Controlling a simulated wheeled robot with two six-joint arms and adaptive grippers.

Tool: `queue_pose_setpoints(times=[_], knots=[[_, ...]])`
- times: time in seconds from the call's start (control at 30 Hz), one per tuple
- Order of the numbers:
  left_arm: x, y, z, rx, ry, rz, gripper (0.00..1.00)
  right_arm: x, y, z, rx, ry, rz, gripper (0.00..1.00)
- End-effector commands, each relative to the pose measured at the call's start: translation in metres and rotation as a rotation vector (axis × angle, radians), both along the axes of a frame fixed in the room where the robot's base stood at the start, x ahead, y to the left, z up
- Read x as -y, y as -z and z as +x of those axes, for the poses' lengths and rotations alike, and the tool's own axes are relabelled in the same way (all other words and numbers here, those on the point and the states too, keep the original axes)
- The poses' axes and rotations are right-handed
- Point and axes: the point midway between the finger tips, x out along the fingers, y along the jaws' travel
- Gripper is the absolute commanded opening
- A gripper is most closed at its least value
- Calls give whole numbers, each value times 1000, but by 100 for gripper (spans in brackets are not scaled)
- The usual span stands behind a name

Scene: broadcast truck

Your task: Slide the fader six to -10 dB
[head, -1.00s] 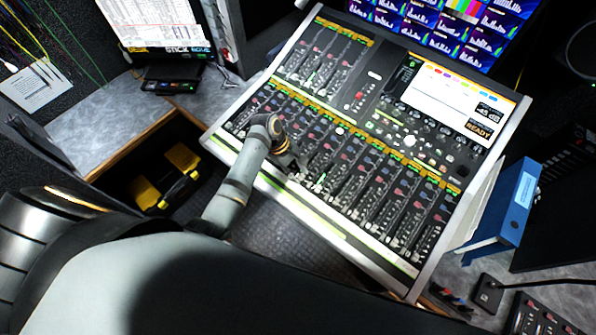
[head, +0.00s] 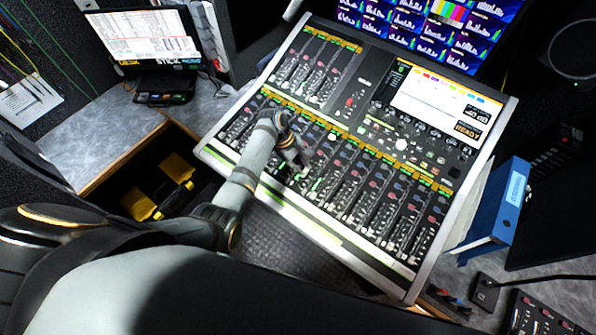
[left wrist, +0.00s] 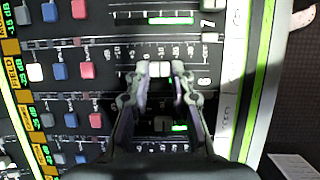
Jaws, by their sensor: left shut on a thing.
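The mixing console (head: 330,235) fills the middle of the head view, with rows of channel strips and faders. My left gripper (head: 303,168) reaches down onto the lower fader bank from the left. In the left wrist view its two fingertips (left wrist: 161,72) are closed on a pale fader cap, fader six (left wrist: 160,68), in the strip marked 6. The cap sits partway along its slot, beside a printed dB scale too small to read surely. The readout (head: 476,113) on the console screen appears to show -40 dB. My right gripper is out of view.
A blue binder (head: 508,205) stands right of the console. A laptop (head: 150,50) is at the back left, and yellow objects (head: 160,190) lie in a recess below left. Monitors (head: 430,25) stand behind.

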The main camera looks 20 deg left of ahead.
Motion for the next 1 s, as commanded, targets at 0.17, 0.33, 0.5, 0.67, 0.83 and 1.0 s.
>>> queue_pose_setpoints(times=[0.17,0.33,0.5,0.67,0.83,1.0], knots=[[-1,1,-1,-1,0,1,0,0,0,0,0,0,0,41],[-1,1,-1,-1,-1,1,45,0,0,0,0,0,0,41],[-1,1,-1,-1,-1,1,45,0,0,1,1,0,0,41],[-2,-2,0,0,-1,2,45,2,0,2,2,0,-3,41],[-14,-28,1,4,-1,4,45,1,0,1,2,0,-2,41],[-31,-67,1,3,0,4,45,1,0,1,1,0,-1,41]])
